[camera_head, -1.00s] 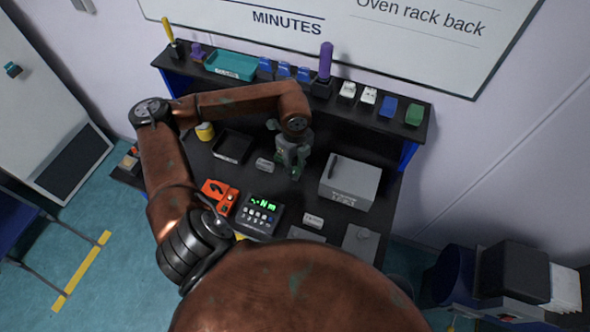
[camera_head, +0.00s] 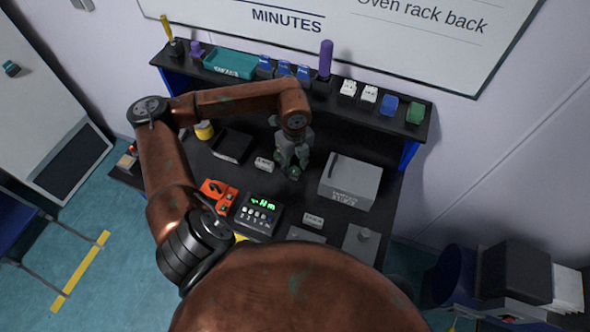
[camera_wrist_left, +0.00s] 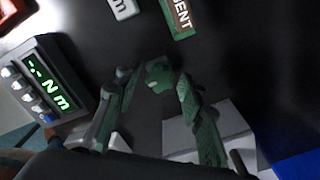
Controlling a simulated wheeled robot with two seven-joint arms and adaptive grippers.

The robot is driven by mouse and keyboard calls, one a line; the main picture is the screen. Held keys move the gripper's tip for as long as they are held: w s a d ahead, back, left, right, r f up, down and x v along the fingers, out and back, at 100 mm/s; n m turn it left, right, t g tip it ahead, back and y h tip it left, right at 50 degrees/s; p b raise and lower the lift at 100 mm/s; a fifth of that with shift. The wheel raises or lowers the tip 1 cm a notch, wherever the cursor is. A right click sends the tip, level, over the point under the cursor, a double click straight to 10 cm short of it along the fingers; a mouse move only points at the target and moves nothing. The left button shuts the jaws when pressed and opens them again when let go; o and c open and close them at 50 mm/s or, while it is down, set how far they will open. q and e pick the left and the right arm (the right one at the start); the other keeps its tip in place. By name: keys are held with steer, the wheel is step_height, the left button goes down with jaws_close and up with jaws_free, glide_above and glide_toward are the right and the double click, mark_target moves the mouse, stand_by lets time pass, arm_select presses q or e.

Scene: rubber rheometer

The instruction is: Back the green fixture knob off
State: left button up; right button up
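The green fixture knob (camera_wrist_left: 158,77) shows in the left wrist view between the two fingertips of my left gripper (camera_wrist_left: 156,80). Dark gaps show on both sides of it, so the fingers are apart and do not appear to clamp it. In the head view, the left gripper (camera_head: 292,170) points down at the dark bench, left of the grey box; there its fingers and wrist mostly hide the knob. My right gripper is not in view.
A meter with green digits (camera_head: 258,213) and an orange device (camera_head: 219,195) stand left and in front of the gripper. A grey box (camera_head: 350,182) stands close on its right. A small white labelled block (camera_head: 264,164) lies just left. A shelf (camera_head: 340,107) runs behind.

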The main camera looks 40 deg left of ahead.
arm_select(q)
steer(key=m+b, duration=0.1)
steer(key=m, duration=0.1)
steer(key=shift+f+m, duration=0.1)
steer(key=shift+m, duration=0.3)
steer(key=m+b, duration=0.1)
steer(key=m, duration=0.1)
steer(key=shift+f+m+b, duration=0.1)
steer(key=shift+m+b, duration=0.25)
steer(key=shift+m, duration=0.05)
steer(key=shift+m+b, duration=0.35)
steer(key=shift+m, duration=0.65)
steer(key=shift+m+b, duration=0.6)
steer(key=shift+m, duration=0.4)
steer(key=shift+m+b, duration=0.4)
steer(key=shift+m, duration=0.8)
steer(key=m+b, duration=0.1)
steer(key=m, duration=0.2)
steer(key=shift+b, duration=0.3)
steer(key=shift+m, duration=0.8)
steer(key=shift+c, duration=0.3)
